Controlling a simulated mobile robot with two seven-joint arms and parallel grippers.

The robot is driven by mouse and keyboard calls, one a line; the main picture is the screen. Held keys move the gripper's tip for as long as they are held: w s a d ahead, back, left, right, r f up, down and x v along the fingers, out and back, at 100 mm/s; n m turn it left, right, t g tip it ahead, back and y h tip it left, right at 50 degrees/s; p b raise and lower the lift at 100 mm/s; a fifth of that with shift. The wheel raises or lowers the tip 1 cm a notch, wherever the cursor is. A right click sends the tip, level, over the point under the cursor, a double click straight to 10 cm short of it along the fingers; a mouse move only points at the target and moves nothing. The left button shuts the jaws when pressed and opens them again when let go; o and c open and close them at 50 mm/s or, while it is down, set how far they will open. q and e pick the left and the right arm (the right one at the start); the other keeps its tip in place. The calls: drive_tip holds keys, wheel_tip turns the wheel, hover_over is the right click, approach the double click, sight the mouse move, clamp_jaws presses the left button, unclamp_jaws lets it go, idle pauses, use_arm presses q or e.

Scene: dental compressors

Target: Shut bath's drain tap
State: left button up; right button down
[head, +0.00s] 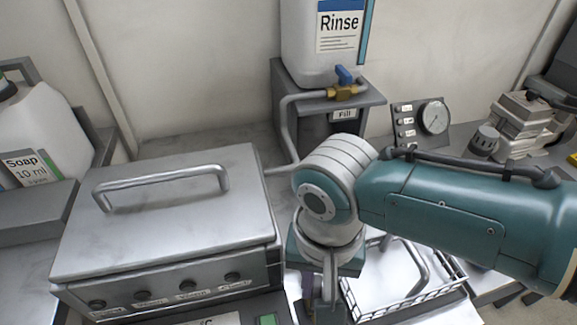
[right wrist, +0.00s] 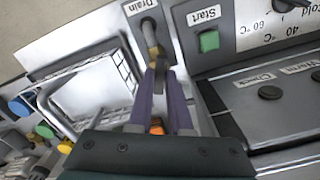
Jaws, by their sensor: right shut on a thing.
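The bath (head: 165,205) is a steel box with its lid closed, at the left in the head view. In the right wrist view, the drain tap (right wrist: 153,48) is a brass-coloured valve on a grey pipe under a "Drain" label (right wrist: 145,10). Its dark lever lies between the purple fingertips of my right gripper (right wrist: 161,77), which is shut on it. The lever's exact angle is hard to tell. In the head view my right arm comes down beside the bath's front right corner and hides the tap. My left gripper is not in view.
A wire basket (head: 440,285) with a handled lid stands right of my wrist. The green Start button (right wrist: 209,41) is close beside the tap. A Rinse tank (head: 318,65) with a blue-handled tap (head: 344,75) stands behind. A Soap bottle (head: 45,135) is at left.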

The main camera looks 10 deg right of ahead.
drive_tip(key=m+p, duration=0.1)
drive_tip(key=m, duration=0.2)
drive_tip(key=shift+r, duration=0.15)
drive_tip(key=m+p, duration=0.1)
drive_tip(key=m, duration=0.6)
drive_tip(key=shift+p, duration=0.4)
drive_tip(key=shift+m, duration=1.5)
drive_tip(key=c, duration=0.8)
unclamp_jaws()
drive_tip(key=shift+c, duration=0.2)
